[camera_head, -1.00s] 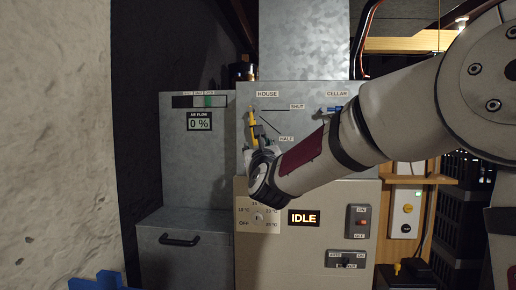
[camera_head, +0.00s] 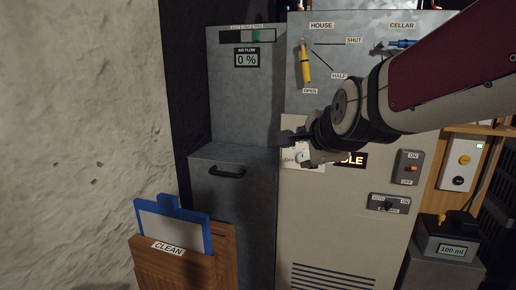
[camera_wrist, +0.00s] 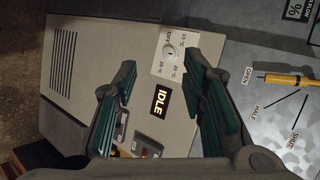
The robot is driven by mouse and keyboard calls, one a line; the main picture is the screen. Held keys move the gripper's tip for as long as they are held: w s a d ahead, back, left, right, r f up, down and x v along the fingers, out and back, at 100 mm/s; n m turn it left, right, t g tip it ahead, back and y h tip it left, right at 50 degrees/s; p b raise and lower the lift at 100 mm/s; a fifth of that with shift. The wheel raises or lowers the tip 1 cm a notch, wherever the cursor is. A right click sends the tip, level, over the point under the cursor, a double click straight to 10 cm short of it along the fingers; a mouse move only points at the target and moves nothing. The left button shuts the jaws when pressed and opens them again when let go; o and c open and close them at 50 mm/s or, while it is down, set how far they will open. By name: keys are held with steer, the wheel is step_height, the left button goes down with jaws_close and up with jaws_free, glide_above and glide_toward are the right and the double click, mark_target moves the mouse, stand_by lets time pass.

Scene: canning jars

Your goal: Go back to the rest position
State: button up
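My gripper (camera_head: 302,146) hangs in front of the grey control cabinet (camera_head: 335,225), covering part of the temperature dial and the IDLE display (camera_head: 352,159). In the wrist view my gripper (camera_wrist: 160,112) has its two green-padded fingers spread wide with nothing between them. The cabinet face, the dial (camera_wrist: 169,51) and the IDLE display (camera_wrist: 161,101) show beyond the fingers, apart from them. The yellow HOUSE lever (camera_head: 304,62) points down near the OPEN label. It also shows in the wrist view (camera_wrist: 287,79), clear of my gripper.
The blue CELLAR lever (camera_head: 400,43) is partly behind my arm. The air flow display (camera_head: 247,57) reads 0 %. A wooden holder marked CLEAN (camera_head: 180,262) with a blue-framed panel (camera_head: 172,222) stands at lower left by the rough wall. A 100 ml device (camera_head: 448,242) is at lower right.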

steer(key=s+d+f+n+g, duration=0.3)
steer(key=s+f+n+g, duration=0.15)
steer(key=s, duration=0.75)
steer(key=s+d+f+n+g+h, duration=0.1)
steer(key=s+d+f+n+g, duration=0.4)
steer(key=s, duration=0.8)
steer(key=s+d+f+n+g, duration=0.1)
steer(key=s+f+n+g, duration=0.15)
steer(key=s+n, duration=0.7)
steer(key=s+r+m+t+p, duration=0.2)
steer(key=s+r+t+p, duration=0.1)
steer(key=r+p, duration=2)
step_height(320, 180, up, 2)
steer(key=shift+r+m+t+p, duration=0.1)
steer(key=shift+m+t+p, duration=0.25)
steer(key=shift+t, duration=0.35)
steer(key=shift+a, duration=0.1)
